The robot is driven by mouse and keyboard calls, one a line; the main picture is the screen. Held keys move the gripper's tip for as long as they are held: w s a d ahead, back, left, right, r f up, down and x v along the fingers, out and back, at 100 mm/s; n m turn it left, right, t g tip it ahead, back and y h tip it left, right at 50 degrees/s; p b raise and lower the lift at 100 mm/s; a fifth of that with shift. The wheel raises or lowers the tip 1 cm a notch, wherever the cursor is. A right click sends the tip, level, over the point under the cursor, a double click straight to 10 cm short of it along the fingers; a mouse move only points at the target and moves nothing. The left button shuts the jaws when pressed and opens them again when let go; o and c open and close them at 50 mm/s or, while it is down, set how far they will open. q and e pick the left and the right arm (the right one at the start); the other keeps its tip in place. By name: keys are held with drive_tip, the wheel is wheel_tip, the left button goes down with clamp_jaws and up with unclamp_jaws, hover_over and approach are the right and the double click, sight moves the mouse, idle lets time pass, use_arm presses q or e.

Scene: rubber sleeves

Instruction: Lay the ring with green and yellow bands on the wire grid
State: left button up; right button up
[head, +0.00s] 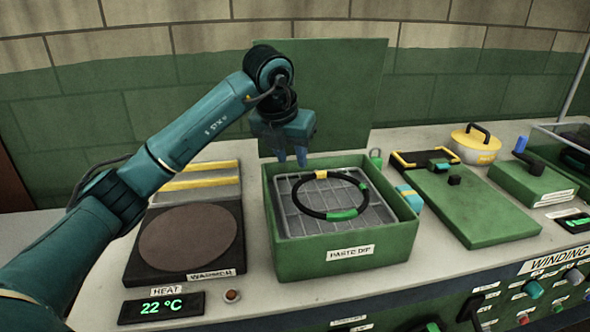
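The black ring (303,207) with green and yellow bands is in the green box labelled PASTE DIP (345,255). It appears to lie roughly flat on the wire grid (292,222) inside. A yellow band is at its far side, and green bands are at its near and right sides. My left gripper (291,157) hangs above the far left part of the box, fingers pointing down and apart, with nothing between them. It is clear of the ring. My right gripper is not in view.
A green lid or panel (335,90) stands upright behind the box. A dark round warming plate (190,238) is to the left. A green board (470,205), a yellow lidded pot (475,145) and a blue-green block (409,197) are to the right.

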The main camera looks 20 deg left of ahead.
use_arm(q)
drive_tip(key=v, duration=0.5)
idle(0.4)
